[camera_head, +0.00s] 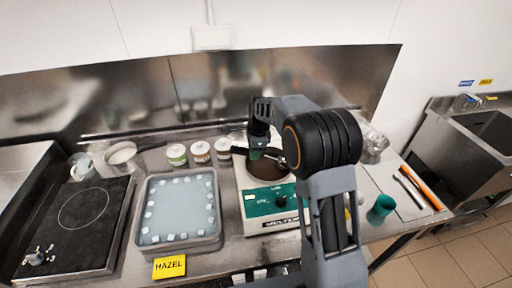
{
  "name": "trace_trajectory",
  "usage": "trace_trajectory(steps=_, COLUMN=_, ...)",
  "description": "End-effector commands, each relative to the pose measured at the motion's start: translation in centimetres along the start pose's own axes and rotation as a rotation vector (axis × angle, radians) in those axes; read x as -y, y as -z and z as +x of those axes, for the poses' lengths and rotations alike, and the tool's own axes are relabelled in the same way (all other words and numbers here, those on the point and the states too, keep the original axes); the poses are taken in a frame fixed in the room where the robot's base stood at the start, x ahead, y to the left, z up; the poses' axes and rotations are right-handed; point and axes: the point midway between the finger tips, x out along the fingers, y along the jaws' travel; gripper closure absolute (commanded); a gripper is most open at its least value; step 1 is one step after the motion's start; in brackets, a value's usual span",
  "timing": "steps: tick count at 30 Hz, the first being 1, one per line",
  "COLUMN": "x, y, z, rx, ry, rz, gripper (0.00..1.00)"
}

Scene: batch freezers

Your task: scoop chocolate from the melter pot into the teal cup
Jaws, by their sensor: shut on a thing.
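The melter (257,223) has a teal front panel with a black knob and stands at the middle of the counter. Its round pot holds dark brown chocolate (264,170). My gripper (257,153) is over the back of the pot, shut on a scoop with a black handle (239,151) and a silvery end at the right. The scoop lies across the pot opening; I cannot tell whether its end touches the chocolate or holds any. The teal cup (381,209) stands at the right, beyond my arm, apart from the gripper. Its inside is not clear.
A tray of pale blue liquid with white cubes (179,245) is left of the melter, with a yellow HAZEL label (169,266) before it. Several small tubs (200,151) stand behind. A black hob (72,214) is far left. Orange and dark utensils (418,186) lie right of the cup.

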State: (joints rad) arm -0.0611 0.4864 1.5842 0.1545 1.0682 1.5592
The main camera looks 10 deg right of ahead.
Motion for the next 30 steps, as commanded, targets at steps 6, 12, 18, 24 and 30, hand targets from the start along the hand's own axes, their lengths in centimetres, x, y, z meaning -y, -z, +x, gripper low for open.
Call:
trace_trajectory(steps=6, x=0.1, y=-0.7, z=-1.2, rx=-0.032, ry=0.003, rz=-0.002, gripper=1.00)
trace_trajectory(steps=12, x=0.0, y=-1.2, z=-2.6, rx=-0.030, ry=0.002, rz=-0.003, gripper=1.00)
trace_trajectory(steps=18, x=0.0, y=-1.7, z=-3.7, rx=-0.029, ry=0.002, rz=-0.003, gripper=1.00)
trace_trajectory(steps=24, x=0.0, y=-2.2, z=-5.1, rx=-0.029, ry=0.003, rz=-0.004, gripper=1.00)
trace_trajectory(steps=30, x=0.0, y=-3.6, z=-4.7, rx=-0.163, ry=0.000, rz=-0.008, gripper=1.00)
